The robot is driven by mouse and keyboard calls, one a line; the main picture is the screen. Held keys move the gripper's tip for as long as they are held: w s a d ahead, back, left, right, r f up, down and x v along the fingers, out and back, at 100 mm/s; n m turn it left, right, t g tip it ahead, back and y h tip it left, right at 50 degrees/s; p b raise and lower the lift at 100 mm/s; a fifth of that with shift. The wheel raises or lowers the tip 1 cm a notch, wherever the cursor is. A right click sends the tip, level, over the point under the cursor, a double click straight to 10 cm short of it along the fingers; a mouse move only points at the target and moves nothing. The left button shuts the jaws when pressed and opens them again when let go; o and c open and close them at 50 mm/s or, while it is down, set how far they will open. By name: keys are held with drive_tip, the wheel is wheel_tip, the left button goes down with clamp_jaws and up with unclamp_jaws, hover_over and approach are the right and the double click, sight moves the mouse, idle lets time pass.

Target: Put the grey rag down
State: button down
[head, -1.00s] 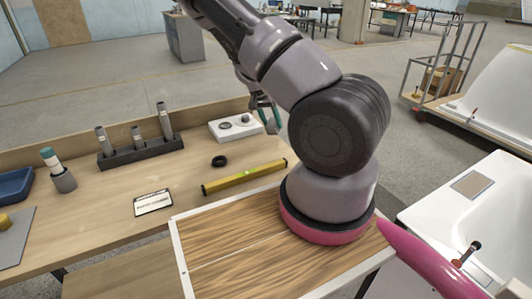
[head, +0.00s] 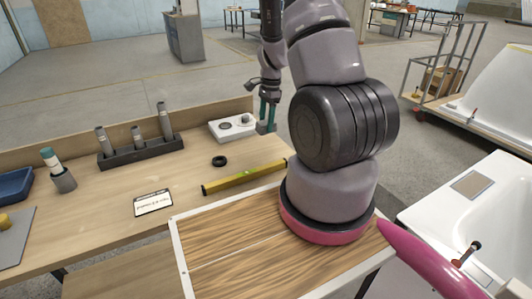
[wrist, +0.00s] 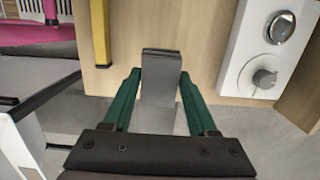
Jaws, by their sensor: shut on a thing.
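My gripper (head: 267,117) hangs at the far right corner of the wooden bench, just right of a white box with knobs. In the wrist view my gripper (wrist: 160,88) has its green fingers on both sides of a grey folded piece, which I take to be the grey rag (wrist: 161,65). The fingers are shut on it. The rag overlaps the bench edge in that view; whether it touches the bench I cannot tell. In the head view I cannot make the rag out at the fingertips.
The white knob box (head: 232,127) stands close to the gripper. A yellow level (head: 243,177), a black ring (head: 219,161), a label card (head: 153,203) and a dark tool holder (head: 141,152) are on the bench (head: 110,215). Bare wood lies between them. A white tub (head: 480,220) is at right.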

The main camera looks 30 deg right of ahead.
sight(265, 152)
wheel_tip(265, 152, down, 10)
drive_tip(key=shift+r, duration=0.2)
drive_tip(key=shift+c, duration=0.9)
unclamp_jaws()
drive_tip(key=shift+f, duration=0.1)
